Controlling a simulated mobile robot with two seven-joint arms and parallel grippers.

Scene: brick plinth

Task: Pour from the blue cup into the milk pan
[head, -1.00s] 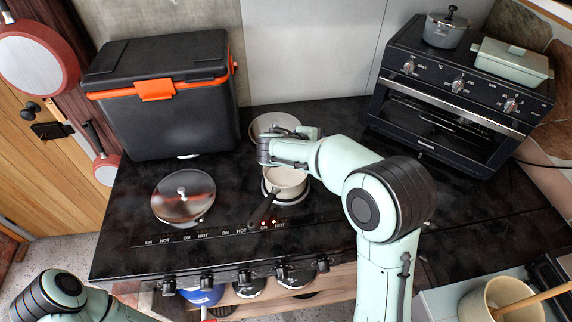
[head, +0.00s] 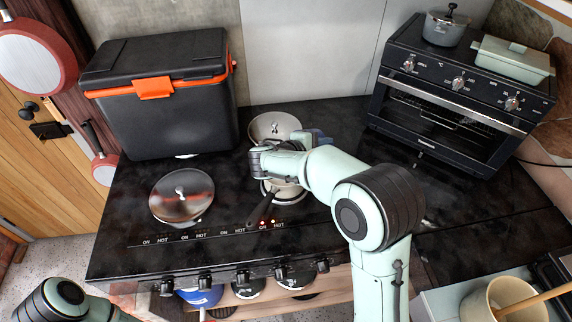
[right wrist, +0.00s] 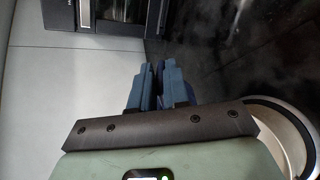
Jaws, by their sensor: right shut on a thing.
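The milk pan (head: 285,188), pale with a dark handle toward the front, sits on the front right hob ring in the head view. My right gripper (head: 316,138) is just behind and above it, and my wrist covers part of the pan. In the right wrist view the blue-grey jaws (right wrist: 160,72) are close together with a narrow dark gap. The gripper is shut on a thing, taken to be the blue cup. The cup is not clearly visible, and blue parts at the jaws cannot be told apart. My left gripper is out of view.
Behind the milk pan stands a pale pot (head: 270,123) with a knob showing. A round lid-like disc (head: 181,195) lies on the left hob. A black cool box (head: 160,115) stands back left and an oven (head: 445,110) back right.

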